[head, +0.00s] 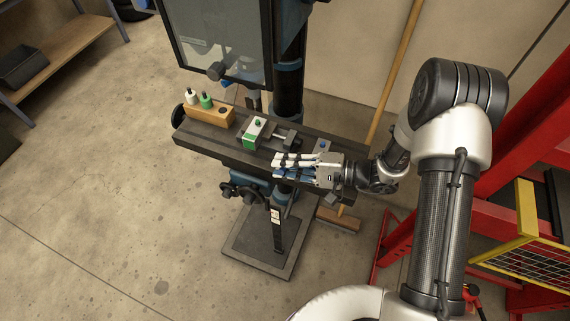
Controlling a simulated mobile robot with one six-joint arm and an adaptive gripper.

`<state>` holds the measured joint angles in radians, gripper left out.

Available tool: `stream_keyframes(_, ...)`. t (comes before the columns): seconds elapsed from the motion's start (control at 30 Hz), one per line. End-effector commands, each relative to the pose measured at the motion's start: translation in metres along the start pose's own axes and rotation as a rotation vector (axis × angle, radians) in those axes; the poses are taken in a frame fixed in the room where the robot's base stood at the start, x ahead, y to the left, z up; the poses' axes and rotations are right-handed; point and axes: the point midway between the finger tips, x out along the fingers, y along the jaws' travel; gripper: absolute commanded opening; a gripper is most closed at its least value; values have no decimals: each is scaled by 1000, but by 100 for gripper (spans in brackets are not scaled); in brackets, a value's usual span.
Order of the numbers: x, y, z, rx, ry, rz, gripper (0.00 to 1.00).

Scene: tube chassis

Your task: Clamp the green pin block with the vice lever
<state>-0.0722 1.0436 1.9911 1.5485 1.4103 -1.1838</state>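The green pin block (250,142) has a pale top, a green front face and a small green pin on top. It sits on the dark drill-press table (222,150), at the left end of the small vice. The dark vice body and its pale screw (282,136) lie just right of the block. Whether the jaw touches the block is too small to tell. I cannot make out the lever clearly. My gripper (278,167) points left over the table's front edge, below and right of the block, apart from it. Its fingers lie close together, and I cannot tell whether a gap remains.
A wooden holder (207,112) with a white-topped and a green-topped piece stands at the table's left end. The drill press's guard (222,40) and column (290,85) rise behind. A broom handle (392,75) leans behind my arm. A red frame (520,150) stands at right.

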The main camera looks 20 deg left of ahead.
Motion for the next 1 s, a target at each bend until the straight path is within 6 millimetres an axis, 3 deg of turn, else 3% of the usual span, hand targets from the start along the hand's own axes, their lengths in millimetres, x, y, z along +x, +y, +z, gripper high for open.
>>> stream_keyframes(0.2, 0, 0, 0, 0, 0, -1, 35)
stream_keyframes(0.57, -5, 0, -1, 0, 2, -1, 35)
stream_keyframes(0.67, -17, 0, -1, 0, 4, -2, 35)
stream_keyframes(1.0, -88, 0, -2, -1, 6, -2, 35)
